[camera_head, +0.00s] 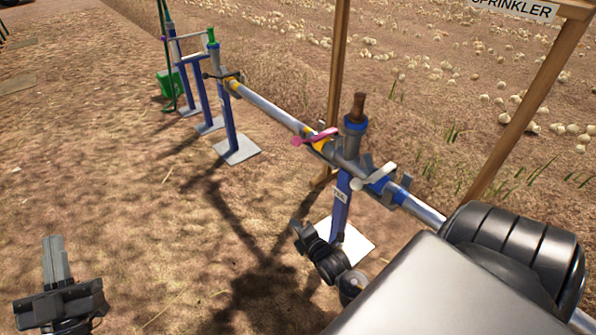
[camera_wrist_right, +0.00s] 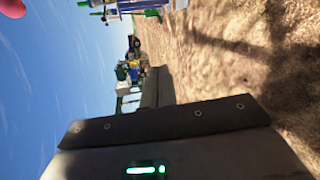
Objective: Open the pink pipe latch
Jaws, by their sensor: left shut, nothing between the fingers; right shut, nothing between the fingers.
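The pink latch handle (camera_head: 315,137) sticks out to the left of a yellow collar on the metal pipe (camera_head: 268,108), beside the blue post. A rounded pink tip (camera_wrist_right: 12,8), probably its end, shows at the top left corner of the right wrist view. My left gripper (camera_head: 54,256) is shut and empty, low at the left and far from the pipe. My right gripper (camera_wrist_right: 155,84) is shut and empty in the right wrist view. In the head view, dark parts of my right arm are below and in front of the latch, apart from it.
A brown-tipped sprinkler riser (camera_head: 354,108) stands beside the latch. A white handle (camera_head: 373,178) lies to its right on the pipe. Wooden posts (camera_head: 337,75) stand behind. The far blue stand (camera_head: 202,100) is at upper left. Bare ground on the left is open.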

